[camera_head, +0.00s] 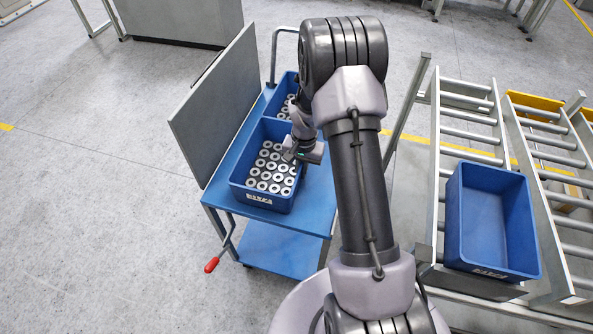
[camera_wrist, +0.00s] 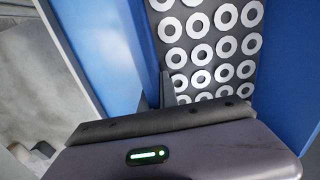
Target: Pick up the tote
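A blue tote (camera_head: 262,202) with a white label stands on the blue cart and holds several rows of pale metal rings. My gripper (camera_head: 303,152) is over its right rim, toward the far end, and hides part of that edge. In the wrist view the tote's wall (camera_wrist: 147,45) runs down to the fingers (camera_wrist: 160,92), with rings to its right. One grey finger shows on the ring side of the wall. The fingertips are mostly hidden, so whether they press on the wall cannot be told.
A second blue tote (camera_head: 284,84) with rings stands directly behind. The cart (camera_head: 263,215) has a grey upright panel (camera_head: 222,105) on its left and a red-tipped lever (camera_head: 211,265). An empty blue tote (camera_head: 493,218) sits on a roller conveyor (camera_head: 468,115) at right. Floor at left is clear.

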